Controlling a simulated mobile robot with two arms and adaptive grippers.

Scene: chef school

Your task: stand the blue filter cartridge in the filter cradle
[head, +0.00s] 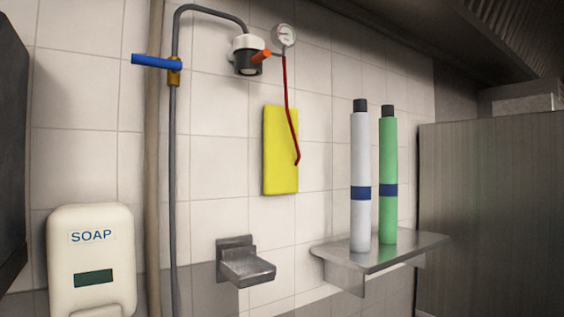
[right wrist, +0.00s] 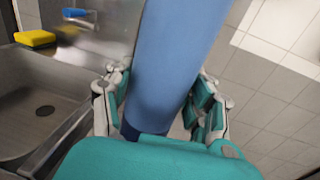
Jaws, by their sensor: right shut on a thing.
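The blue filter cartridge (right wrist: 170,60) fills the middle of the right wrist view, and its far end is cut off by the top edge. My right gripper (right wrist: 162,88) is shut on it, with a finger on each side. The small steel bracket low on the tiled wall in the head view looks like the filter cradle (head: 246,264); nothing stands on it. A black and white filter head (head: 247,56) hangs from a grey pipe above it. Neither gripper nor the blue cartridge shows in the head view.
A white cartridge (head: 360,180) and a green cartridge (head: 388,185) stand on a steel shelf (head: 405,247) right of the bracket. A soap dispenser (head: 92,258) is at left. A yellow panel (head: 281,150) hangs behind a red tube. The right wrist view shows a sink (right wrist: 35,105) and yellow sponge (right wrist: 35,39).

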